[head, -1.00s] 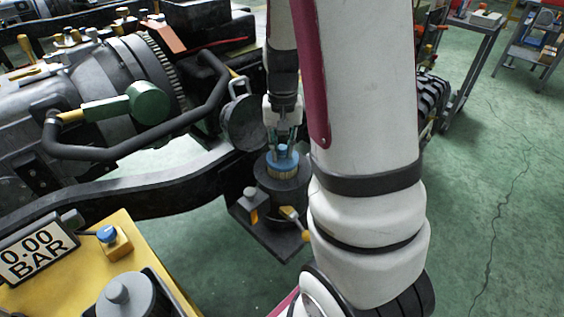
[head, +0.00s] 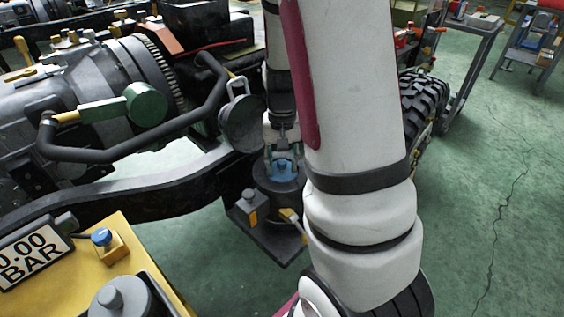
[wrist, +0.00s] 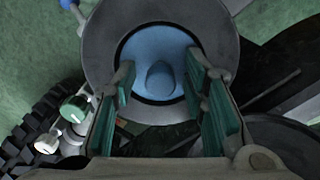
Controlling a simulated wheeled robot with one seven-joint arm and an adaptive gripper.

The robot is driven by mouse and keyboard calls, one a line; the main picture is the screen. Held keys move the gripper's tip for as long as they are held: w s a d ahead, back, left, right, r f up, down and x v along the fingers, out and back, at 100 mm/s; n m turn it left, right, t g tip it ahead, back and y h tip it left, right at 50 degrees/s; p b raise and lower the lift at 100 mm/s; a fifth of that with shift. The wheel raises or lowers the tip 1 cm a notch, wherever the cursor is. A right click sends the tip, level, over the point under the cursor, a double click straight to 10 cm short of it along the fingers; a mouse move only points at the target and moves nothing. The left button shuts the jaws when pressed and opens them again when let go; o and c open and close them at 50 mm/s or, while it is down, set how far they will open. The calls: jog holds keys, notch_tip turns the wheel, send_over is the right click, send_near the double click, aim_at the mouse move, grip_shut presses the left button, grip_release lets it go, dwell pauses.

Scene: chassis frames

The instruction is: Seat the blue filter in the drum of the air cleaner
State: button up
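The blue filter (head: 284,171) sits down inside the dark drum (head: 277,204) of the air cleaner, with only its blue top and knob showing. In the wrist view the filter's blue top (wrist: 135,45) lies within the grey drum rim (wrist: 100,45), with a dark gap around it. My gripper (head: 283,160) is over the drum, pointing down. In the wrist view my gripper's fingers (wrist: 160,68) stand apart on either side of the knob, with clear space between them and it. The filter's pleated side is hidden in the drum.
A round dark lid with a handle (head: 241,122) stands open behind the drum, beside the black chassis rail (head: 140,192). A yellow-handled latch (head: 292,217) is at the drum's front. Green floor is free at right.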

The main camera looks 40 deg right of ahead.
notch_tip(320, 180, up, 12)
jog(key=p, duration=0.4)
jog(key=s+a+r+n+y, duration=0.1)
jog(key=s+a+r+n, duration=0.1)
jog(key=s+a+r, duration=0.3)
jog(key=s+a+r+n, duration=0.2)
jog(key=s+a+r, duration=0.15)
jog(key=a, duration=0.35)
jog(key=s+a+r+n, duration=0.1)
jog(key=s+a+n, duration=0.1)
jog(key=s, duration=0.5)
jog(key=s+a+r+n+t+h, duration=0.1)
jog(key=s+a+n, duration=0.1)
jog(key=s+a, duration=0.3)
jog(key=shift+s+a, duration=0.25)
jog(key=shift+s, duration=0.75)
notch_tip(320, 180, up, 19)
jog(key=t+p, duration=0.3)
jog(key=p, duration=1.4)
jog(key=shift+n, duration=0.3)
